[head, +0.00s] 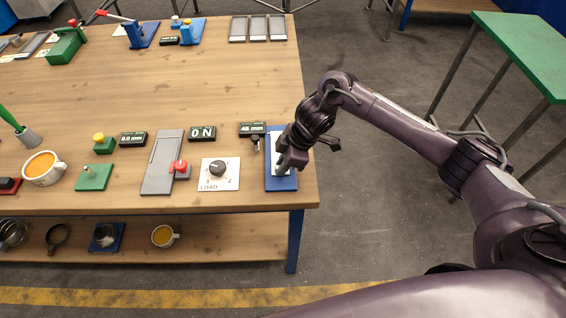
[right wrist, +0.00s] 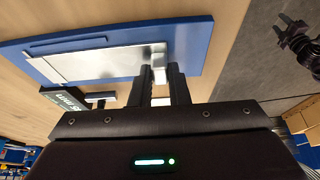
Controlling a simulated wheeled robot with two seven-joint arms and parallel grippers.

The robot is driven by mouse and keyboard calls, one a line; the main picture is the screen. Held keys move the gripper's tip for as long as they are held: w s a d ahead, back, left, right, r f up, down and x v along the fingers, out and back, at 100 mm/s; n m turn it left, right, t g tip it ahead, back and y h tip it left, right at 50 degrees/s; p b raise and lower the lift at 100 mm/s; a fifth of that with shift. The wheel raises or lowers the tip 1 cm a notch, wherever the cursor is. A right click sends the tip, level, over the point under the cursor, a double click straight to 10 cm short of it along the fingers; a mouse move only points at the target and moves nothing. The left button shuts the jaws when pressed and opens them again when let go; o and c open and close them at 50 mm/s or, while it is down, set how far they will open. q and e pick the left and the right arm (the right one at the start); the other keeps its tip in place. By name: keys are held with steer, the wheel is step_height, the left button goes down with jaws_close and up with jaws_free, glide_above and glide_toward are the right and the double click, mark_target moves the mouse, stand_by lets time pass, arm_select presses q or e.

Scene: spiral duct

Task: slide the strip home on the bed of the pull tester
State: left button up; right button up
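The blue bed of the pull tester (head: 281,184) lies at the front right corner of the bench. In the right wrist view the bed (right wrist: 200,28) carries a flat silver strip (right wrist: 90,64) with a pale block-like end (right wrist: 158,58). My right gripper (head: 285,165) is low over the bed and hides part of the strip in the head view. In the right wrist view its two fingertips (right wrist: 160,72) stand at the block-like end, with a narrow gap between them. I cannot tell whether they grip it. My left gripper is out of view.
A small display (head: 252,129), a white LOAD dial (head: 219,175) and a grey plate (head: 163,160) with a red knob stand left of the bed. The bench's right edge is close to the bed. The bench middle is clear.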

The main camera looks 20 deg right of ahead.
jaws_close()
steer(key=shift+s+a+r+p, duration=0.1)
steer(key=shift+s+p, duration=0.15)
steer(key=shift+p, duration=0.05)
steer(key=shift+s+a+r+p, duration=0.1)
steer(key=shift+s+a+p, duration=0.15)
steer(key=shift+s+p, duration=0.45)
steer(key=shift+s+a+f+p, duration=0.1)
steer(key=shift+s+a+p, duration=0.1)
steer(key=shift+s+p, duration=0.5)
steer(key=shift+s+a+r+p, duration=0.1)
steer(key=shift+s+a+p, duration=0.25)
steer(key=shift+s, duration=0.65)
step_height(320, 180, up, 7)
steer(key=p, duration=0.7)
steer(key=shift+d, duration=0.1)
